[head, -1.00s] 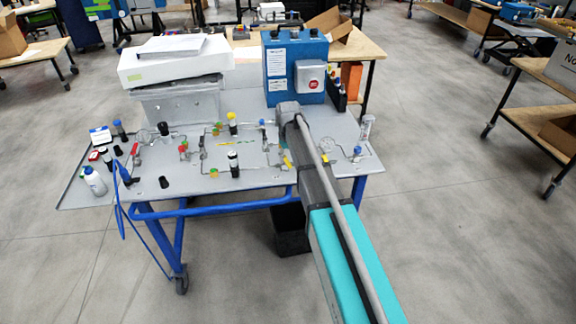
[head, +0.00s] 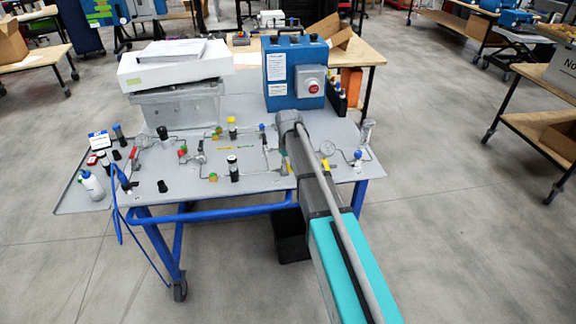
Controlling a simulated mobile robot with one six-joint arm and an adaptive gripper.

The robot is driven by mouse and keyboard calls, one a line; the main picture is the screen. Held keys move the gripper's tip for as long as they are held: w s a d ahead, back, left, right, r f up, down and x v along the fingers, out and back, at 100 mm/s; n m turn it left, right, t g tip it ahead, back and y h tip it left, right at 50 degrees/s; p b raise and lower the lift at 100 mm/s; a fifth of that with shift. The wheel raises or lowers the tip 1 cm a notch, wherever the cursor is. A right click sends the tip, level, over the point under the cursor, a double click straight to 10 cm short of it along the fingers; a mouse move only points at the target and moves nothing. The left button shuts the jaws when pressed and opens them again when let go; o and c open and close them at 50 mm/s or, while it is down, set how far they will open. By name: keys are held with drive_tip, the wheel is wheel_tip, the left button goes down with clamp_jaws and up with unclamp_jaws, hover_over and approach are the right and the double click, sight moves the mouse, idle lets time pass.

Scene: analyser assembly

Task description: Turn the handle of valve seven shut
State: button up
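A grey panel (head: 215,185) on the blue-framed cart carries thin metal piping with several small valves. A red valve handle (head: 135,160) is at its left, more red and green valve parts (head: 182,152) are left of the middle, and a yellow handle (head: 285,165) is close to the left side of my arm. A blue knob (head: 358,154) is at the right. I cannot read any numbers, so I cannot tell which is valve seven. My arm reaches over the right half of the panel; its end hides my gripper and part of the piping.
A blue box with a red button (head: 296,72) stands behind my arm's end. A grey bin with a white box (head: 178,70) stands at the back left. Round gauges (head: 327,148) and black-capped bottles rise from the panel. A white bottle (head: 92,186) is at the left. Floor is open around the cart.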

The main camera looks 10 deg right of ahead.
clamp_jaws()
drive_tip(key=shift+a, duration=0.1)
drive_tip(key=shift+a+m, duration=0.2)
drive_tip(key=shift+m, duration=0.5)
drive_tip(key=shift+a+m, duration=0.2)
drive_tip(key=shift+m, duration=0.5)
drive_tip(key=o, duration=0.7)
unclamp_jaws()
drive_tip(key=shift+d+n, duration=0.1)
drive_tip(key=shift+n, duration=0.2)
